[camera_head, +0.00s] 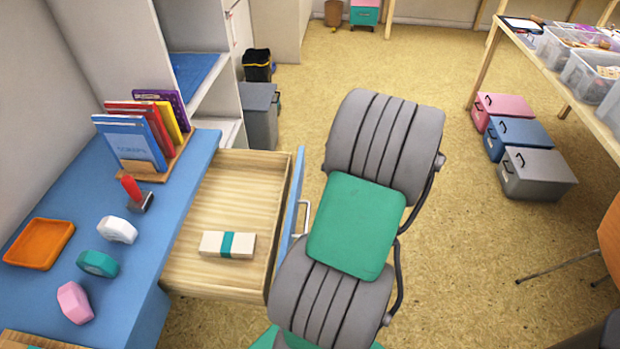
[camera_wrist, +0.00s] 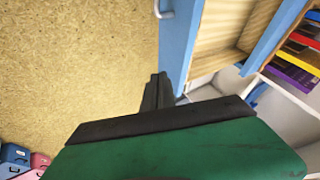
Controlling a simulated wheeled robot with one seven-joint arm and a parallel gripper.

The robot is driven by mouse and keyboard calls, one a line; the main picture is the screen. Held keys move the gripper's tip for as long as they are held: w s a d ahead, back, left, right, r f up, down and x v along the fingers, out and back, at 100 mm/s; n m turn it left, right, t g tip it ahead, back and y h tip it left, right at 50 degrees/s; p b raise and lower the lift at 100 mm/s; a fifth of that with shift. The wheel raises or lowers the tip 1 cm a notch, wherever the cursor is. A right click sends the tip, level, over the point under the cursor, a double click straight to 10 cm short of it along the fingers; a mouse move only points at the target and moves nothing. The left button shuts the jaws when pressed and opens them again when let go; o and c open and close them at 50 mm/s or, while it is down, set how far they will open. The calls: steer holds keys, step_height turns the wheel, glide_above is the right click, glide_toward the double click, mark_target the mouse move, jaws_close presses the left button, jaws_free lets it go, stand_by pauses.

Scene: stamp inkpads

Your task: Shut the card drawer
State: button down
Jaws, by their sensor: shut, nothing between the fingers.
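The card drawer (camera_head: 232,185) is pulled out from the blue desk. Its blue front (camera_head: 293,195) has a pale handle (camera_head: 306,215). A pale card bundle with a teal band (camera_head: 228,244) lies inside. The wrist view shows the drawer front (camera_wrist: 180,45), the handle (camera_wrist: 163,9) and part of the wooden inside (camera_wrist: 218,35). My gripper (camera_wrist: 158,80) is shut and empty, beside the end of the drawer front, over the floor. I cannot tell whether it touches the front. In the head view my arm hides the gripper.
The desk top (camera_head: 65,205) holds a book rack (camera_head: 160,165), a red-handled stamp (camera_head: 133,194), several inkpads and an orange tray (camera_head: 40,242). Storage boxes (camera_head: 535,172) stand on the floor at the right. The floor between them and my arm is clear.

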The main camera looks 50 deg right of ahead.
steer(key=w+x, duration=0.1)
steer(key=x, duration=1)
steer(key=shift+r+m, duration=0.15)
steer(key=shift+m, duration=0.15)
steer(key=shift+w, duration=0.15)
